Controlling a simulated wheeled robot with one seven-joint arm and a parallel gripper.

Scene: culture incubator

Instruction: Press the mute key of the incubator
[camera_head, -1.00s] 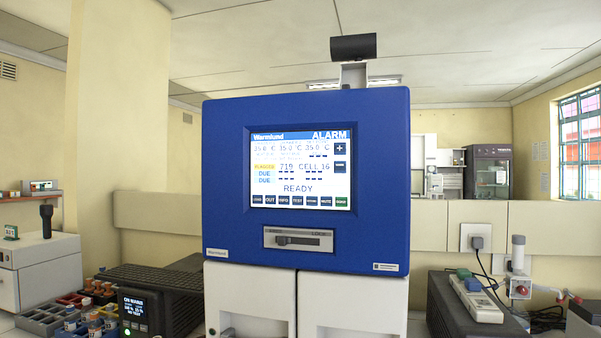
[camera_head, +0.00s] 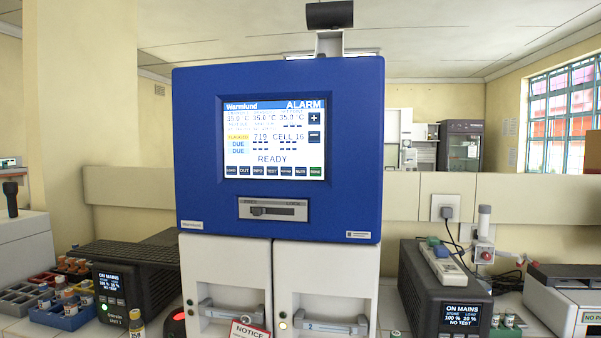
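The incubator (camera_head: 200,130) stands in the middle of the head view, with a blue upper housing over white doors. Its lit screen (camera_head: 274,138) reads "Warmlund" and "ALARM" at the top and "READY" lower down. A row of dark keys runs along the screen's bottom edge. The mute key (camera_head: 300,171) is second from the right in that row, left of a green key (camera_head: 316,171). A slider lock (camera_head: 273,209) sits below the screen. My gripper is not in view.
White doors with handles (camera_head: 219,311) and a notice (camera_head: 250,329) are below the housing. Dark power units stand at left (camera_head: 130,300) and right (camera_head: 430,300). Racks of vials (camera_head: 65,318) are at far left. The space before the screen looks clear.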

